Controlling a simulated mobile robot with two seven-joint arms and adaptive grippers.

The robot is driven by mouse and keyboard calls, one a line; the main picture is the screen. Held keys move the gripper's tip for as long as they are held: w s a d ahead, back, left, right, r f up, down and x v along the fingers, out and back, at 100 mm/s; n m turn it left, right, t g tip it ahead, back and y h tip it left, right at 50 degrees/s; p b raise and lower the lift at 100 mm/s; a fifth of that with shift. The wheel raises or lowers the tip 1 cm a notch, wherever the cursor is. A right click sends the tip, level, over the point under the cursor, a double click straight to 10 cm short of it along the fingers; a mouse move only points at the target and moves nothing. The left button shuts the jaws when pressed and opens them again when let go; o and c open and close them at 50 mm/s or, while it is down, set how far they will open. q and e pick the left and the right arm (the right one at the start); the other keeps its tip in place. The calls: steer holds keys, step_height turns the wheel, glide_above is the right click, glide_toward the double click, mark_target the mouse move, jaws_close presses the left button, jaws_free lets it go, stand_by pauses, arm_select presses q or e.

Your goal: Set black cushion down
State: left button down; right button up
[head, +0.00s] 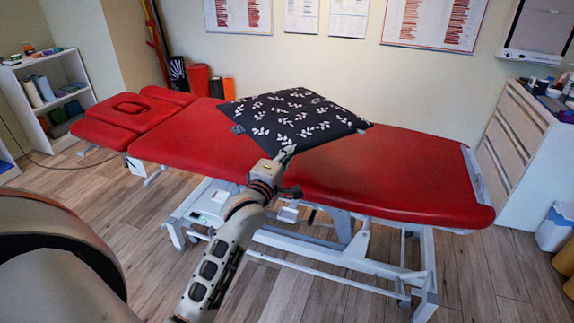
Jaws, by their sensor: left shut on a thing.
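The black cushion (295,115) has a white leaf pattern and lies roughly flat over the middle of the red treatment table (405,180). I cannot tell whether it touches the table top. My left gripper (286,153) is at the cushion's near edge, shut on it. The fingertips are partly hidden by the cushion and the wrist. My right gripper is out of view.
The red top is bare to the right of the cushion and to its left, up to the headrest (128,108). A white shelf (50,92) stands at the left. A white cabinet (515,150) stands close to the table's right end.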

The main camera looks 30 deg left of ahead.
mark_target(281, 145)
arm_select(q)
steer(key=shift+n+y, duration=0.4)
steer(key=shift+y, duration=0.1)
steer(key=w+a, duration=0.1)
steer(key=w+a+r, duration=0.1)
steer(key=w+a, duration=0.1)
steer(key=shift+a+r+b, duration=0.15)
steer(key=shift+a+b, duration=0.15)
steer(key=shift+b, duration=0.05)
step_height(281, 145, down, 20)
steer(key=b, duration=0.7)
steer(key=c, duration=2.2)
jaws_free()
steer(key=shift+o, duration=0.2)
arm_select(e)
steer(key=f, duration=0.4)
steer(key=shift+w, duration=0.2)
